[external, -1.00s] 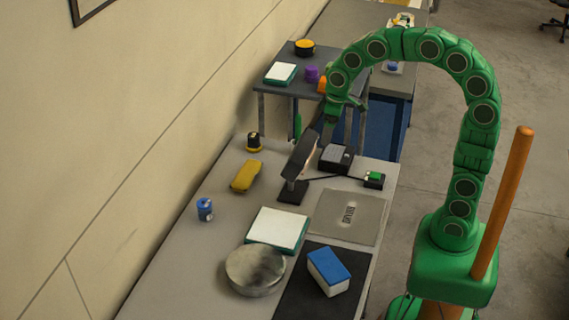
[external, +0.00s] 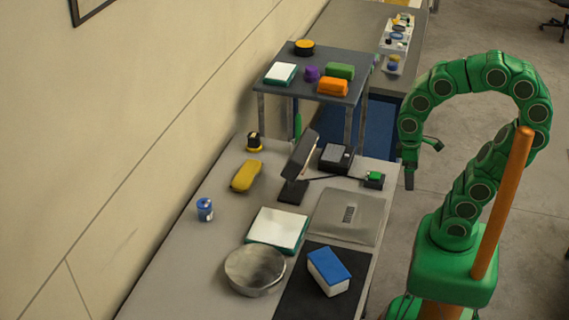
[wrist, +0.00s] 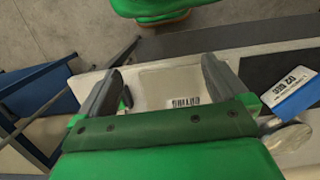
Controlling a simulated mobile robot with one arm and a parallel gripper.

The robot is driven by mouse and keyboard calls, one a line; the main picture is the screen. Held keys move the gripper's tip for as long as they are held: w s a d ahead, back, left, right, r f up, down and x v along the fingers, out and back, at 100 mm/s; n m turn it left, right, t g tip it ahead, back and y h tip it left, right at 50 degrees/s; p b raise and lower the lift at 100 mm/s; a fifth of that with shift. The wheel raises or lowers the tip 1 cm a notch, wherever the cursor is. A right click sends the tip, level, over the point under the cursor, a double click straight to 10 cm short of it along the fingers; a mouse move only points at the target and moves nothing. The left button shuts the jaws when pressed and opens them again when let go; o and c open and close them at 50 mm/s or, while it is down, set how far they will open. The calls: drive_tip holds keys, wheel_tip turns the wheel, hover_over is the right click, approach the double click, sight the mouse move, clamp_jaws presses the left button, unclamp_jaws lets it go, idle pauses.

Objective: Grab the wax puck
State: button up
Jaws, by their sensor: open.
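A round yellow-orange puck with a dark side (external: 304,47) sits at the back of the raised grey shelf; it looks the most like the wax puck, but I cannot read a label. A larger silver round tin (external: 255,270) lies on the near bench and shows partly in the wrist view (wrist: 288,138). My gripper (external: 410,172) hangs off the bench's right edge, well away from the yellow puck. In the wrist view my gripper (wrist: 160,85) has its fingers apart with nothing held. The yellow puck is not seen there.
The shelf (external: 345,97) also holds orange (external: 333,86), green (external: 341,71) and purple (external: 312,74) items. A tilted dark screen (external: 300,155) stands on the bench below. A blue-topped block (external: 329,270) lies near the front.

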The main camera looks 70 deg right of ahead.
drive_tip(key=shift+s+f, duration=0.15)
drive_tip(key=shift+s, duration=0.3)
drive_tip(key=c, duration=0.4)
